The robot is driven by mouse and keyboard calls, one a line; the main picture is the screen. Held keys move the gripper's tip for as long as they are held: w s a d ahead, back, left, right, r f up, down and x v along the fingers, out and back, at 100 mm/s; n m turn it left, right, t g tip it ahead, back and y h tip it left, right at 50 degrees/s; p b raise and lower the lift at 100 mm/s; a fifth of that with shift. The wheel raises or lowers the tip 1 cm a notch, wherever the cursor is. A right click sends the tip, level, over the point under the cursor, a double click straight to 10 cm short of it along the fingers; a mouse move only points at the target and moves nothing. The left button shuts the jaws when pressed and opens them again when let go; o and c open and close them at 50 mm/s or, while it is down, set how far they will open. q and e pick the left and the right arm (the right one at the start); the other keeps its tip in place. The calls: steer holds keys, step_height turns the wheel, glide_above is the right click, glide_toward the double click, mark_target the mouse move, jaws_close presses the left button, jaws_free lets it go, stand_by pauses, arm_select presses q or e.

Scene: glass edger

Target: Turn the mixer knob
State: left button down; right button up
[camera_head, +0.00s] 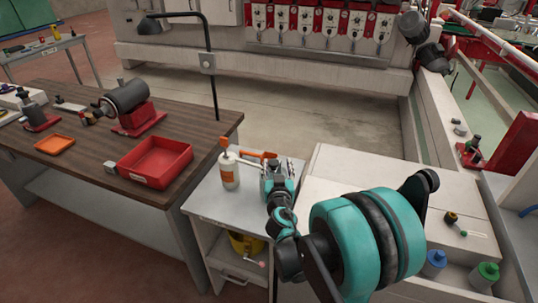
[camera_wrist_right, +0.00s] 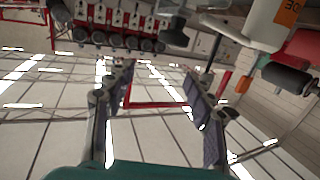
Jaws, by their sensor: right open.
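My right gripper (camera_head: 281,166) is above the small grey cabinet (camera_head: 219,202), just right of a white bottle with an orange label (camera_head: 230,171). In the right wrist view its two fingers are apart with nothing between them (camera_wrist_right: 158,74). I cannot make out a mixer knob for certain. A yellow object (camera_head: 241,243) with a small pinkish knob (camera_head: 262,264) sits in the cabinet's open shelf, partly hidden by my right arm. An orange piece (camera_head: 250,153) lies behind the bottle. The bottle also shows at the upper right of the wrist view (camera_wrist_right: 271,20). My left gripper is not in view.
A wooden workbench (camera_head: 75,165) at left holds a red tray (camera_head: 155,160), a small orange tray (camera_head: 54,144) and a dark motor on a red base (camera_head: 127,100). White machine housing (camera_head: 335,180) stands at right.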

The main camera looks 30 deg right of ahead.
mark_target(274, 166)
steer(key=shift+n+t+y, duration=0.5)
steer(key=shift+t+y, duration=0.1)
steer(key=shift+t, duration=0.3)
steer(key=f, duration=0.1)
steer(key=w+f, duration=0.2)
steer(key=shift+w+d+f, duration=0.15)
steer(key=shift+d+f, duration=0.15)
steer(key=shift+w+f, duration=0.1)
steer(key=shift+w, duration=0.1)
steer(key=x, duration=0.7)
steer(key=shift+w+d, duration=0.15)
steer(key=shift+w, duration=0.05)
jaws_close()
